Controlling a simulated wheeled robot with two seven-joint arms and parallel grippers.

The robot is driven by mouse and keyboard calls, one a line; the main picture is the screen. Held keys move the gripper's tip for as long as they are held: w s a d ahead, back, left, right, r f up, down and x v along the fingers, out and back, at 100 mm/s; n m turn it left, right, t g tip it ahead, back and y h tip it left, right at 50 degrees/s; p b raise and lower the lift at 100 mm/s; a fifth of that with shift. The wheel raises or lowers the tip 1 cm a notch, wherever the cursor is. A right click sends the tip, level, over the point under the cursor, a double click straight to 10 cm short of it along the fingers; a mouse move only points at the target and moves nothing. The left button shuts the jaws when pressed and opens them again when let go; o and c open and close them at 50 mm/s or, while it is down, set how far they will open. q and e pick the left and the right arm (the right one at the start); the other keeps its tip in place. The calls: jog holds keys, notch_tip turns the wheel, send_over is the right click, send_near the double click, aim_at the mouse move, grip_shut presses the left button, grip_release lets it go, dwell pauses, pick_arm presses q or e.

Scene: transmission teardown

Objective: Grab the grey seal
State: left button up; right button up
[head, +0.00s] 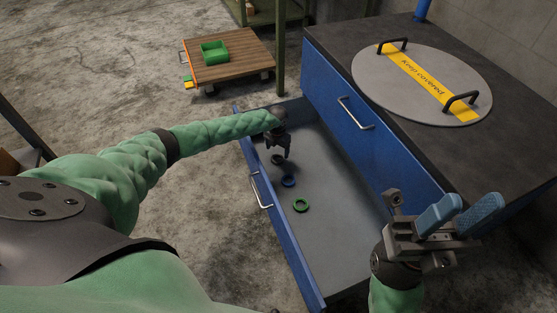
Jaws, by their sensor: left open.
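A dark grey ring, the grey seal (277,160), lies on the floor of the open blue drawer, near its far left side. My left gripper (281,155) points down just above and beside it, with its fingers apart. The fingers partly cover the view there, and I cannot tell whether they touch the seal. A blue ring (288,181) and a green ring (301,205) lie nearer in the same drawer (335,235). My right gripper (462,218), with two blue fingers, is at the right beside the cabinet.
The blue cabinet (375,150) has a dark top with a round grey cover (385,75) on it, marked "Keep covered". The drawer's right half is bare.

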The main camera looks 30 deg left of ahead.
aim_at(277, 159)
pick_arm(q)
notch_tip(277, 159, down, 5)
jog(key=shift+s+f+b, duration=0.1)
jog(key=shift+s+b, duration=0.05)
jog(key=shift+b, duration=0.9)
jog(key=c, duration=1.1)
